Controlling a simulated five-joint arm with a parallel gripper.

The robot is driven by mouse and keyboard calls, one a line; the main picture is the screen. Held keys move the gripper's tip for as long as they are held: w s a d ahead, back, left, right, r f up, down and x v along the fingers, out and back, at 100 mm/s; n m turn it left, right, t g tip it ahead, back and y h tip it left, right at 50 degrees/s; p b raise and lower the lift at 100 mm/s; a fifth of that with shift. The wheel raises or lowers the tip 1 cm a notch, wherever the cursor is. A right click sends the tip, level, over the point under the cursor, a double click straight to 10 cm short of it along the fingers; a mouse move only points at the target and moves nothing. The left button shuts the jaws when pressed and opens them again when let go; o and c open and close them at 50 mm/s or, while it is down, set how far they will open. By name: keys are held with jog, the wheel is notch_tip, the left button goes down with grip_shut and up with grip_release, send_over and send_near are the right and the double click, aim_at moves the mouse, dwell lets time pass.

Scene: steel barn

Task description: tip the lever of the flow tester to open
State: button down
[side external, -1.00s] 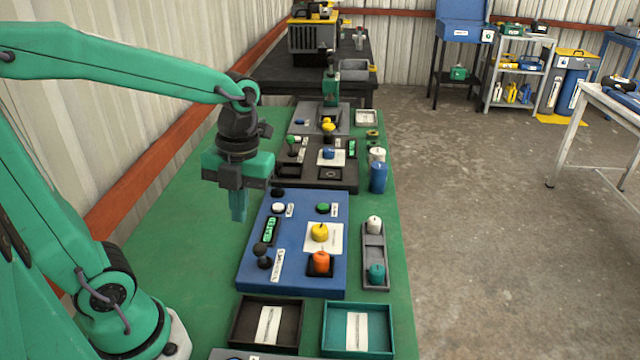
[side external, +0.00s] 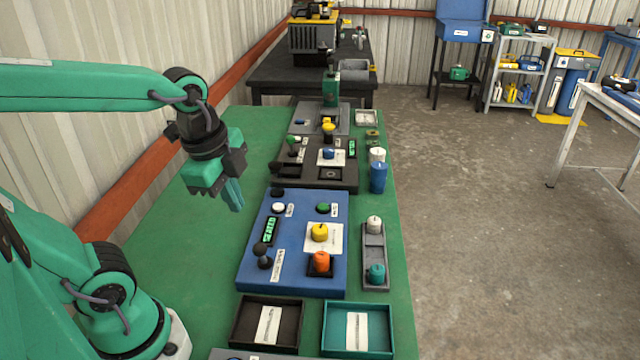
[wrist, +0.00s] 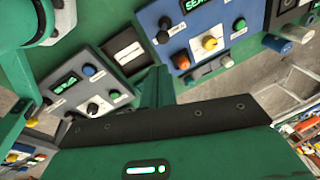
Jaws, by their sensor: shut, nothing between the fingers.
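A blue panel (side external: 255,225) on the green bench carries a black ball-topped lever (side external: 263,257) at its near left, beside a white label. The panel also has a green-lit display (side external: 269,231), a yellow knob (side external: 320,232) and an orange knob (side external: 321,261). Its label is too small to read, so I cannot tell whether it is the flow tester. The blue panel shows at top right in the wrist view (wrist: 190,42). My gripper (side external: 237,208) is shut and empty, tilted, in the air left of the panel, apart from the lever.
A dark panel (side external: 345,178) and a grey panel (side external: 305,117) stand farther back. A dark tray (side external: 240,325) and a teal tray (side external: 328,340) lie nearer. A slim grey tray (side external: 366,250) with two cylinders is right of the blue panel. The bench's left strip is clear.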

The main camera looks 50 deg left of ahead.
jog(key=n+t, duration=0.1)
jog(key=n, duration=0.3)
jog(key=r+n+t, duration=0.1)
jog(key=n, duration=0.3)
jog(key=r+n+t, duration=0.1)
jog(key=n, duration=0.2)
jog(key=shift+s+d+n, duration=0.1)
jog(key=shift+s+n, duration=0.3)
jog(key=c, duration=1.4)
grip_release()
jog(key=shift+c, duration=0.2)
jog(key=o, duration=0.3)
jog(key=shift+w+f+n, duration=0.15)
jog(key=shift+n, duration=0.15)
jog(key=n+g, duration=0.5)
jog(key=n, duration=0.7)
send_over(259, 244)
jog(key=f, duration=0.7)
jog(key=shift+s+f, duration=0.15)
jog(key=shift+s, duration=0.2)
jog(key=shift+w+f+n+g, duration=0.15)
jog(key=shift+f+n, duration=0.35)
jog(key=shift+n, duration=0.4)
jog(key=shift+w+f+n+g, duration=0.15)
jog(key=shift+f+n, duration=0.35)
jog(key=shift+n, duration=0.4)
jog(key=shift+f, duration=3.9)
